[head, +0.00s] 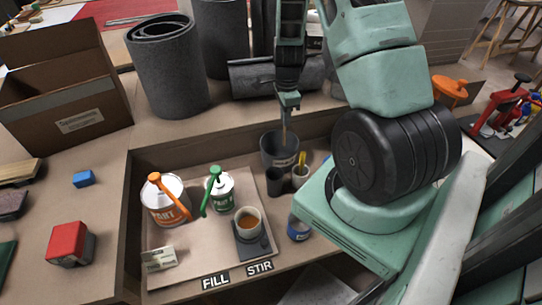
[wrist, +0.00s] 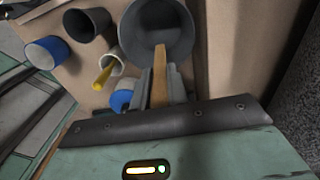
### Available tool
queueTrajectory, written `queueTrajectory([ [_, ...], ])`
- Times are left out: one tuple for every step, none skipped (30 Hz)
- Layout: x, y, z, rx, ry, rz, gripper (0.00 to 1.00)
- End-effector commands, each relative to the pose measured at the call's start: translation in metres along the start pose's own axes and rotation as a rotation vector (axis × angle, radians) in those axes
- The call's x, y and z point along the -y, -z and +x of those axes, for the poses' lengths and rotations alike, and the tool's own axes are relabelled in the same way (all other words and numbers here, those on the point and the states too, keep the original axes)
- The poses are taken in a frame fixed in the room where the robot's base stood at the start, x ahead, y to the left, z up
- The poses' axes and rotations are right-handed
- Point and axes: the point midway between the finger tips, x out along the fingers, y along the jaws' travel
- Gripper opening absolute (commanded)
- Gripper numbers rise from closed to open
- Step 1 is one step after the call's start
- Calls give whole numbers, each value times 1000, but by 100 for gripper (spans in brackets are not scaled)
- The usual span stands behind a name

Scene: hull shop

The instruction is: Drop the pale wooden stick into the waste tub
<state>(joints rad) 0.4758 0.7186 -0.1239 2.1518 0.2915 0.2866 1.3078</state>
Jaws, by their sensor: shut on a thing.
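My gripper (head: 288,102) is shut on the pale wooden stick (head: 284,127) and holds it pointing down. In the wrist view the stick (wrist: 159,72) stands out between the fingers of my gripper (wrist: 160,88). The stick's lower end overlaps the mouth of the waste tub (wrist: 184,40) in both views. I cannot tell how far the tip is below the rim.
A dark cup (head: 275,182) and a white cup (head: 300,176) with a yellow thing in it stand just in front of the tub. A blue tin (head: 299,228), an orange-handled can (head: 166,202) and a cup of brown liquid (head: 249,222) stand nearer. Grey rolls (head: 168,68) stand behind.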

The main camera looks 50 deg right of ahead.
Motion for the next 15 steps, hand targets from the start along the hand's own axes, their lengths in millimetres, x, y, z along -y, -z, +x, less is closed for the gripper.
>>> queueTrajectory([
  [0,0,7,0,0,0,0],
  [0,0,10,0,0,0,0],
  [0,0,14,0,0,0,0],
  [0,0,17,0,0,0,0],
  [0,0,21,0,0,0,0],
  [0,0,26,0,0,1,0],
  [0,0,30,0,0,1,0],
  [0,0,33,0,0,1,0],
  [0,0,38,0,0,1,0],
  [0,0,42,1,0,0,0],
  [0,0,45,1,0,-1,0],
  [0,0,48,0,0,-1,0],
  [0,0,51,0,0,-1,0],
  [0,0,53,1,0,0,0],
  [0,0,54,1,0,1,0],
])
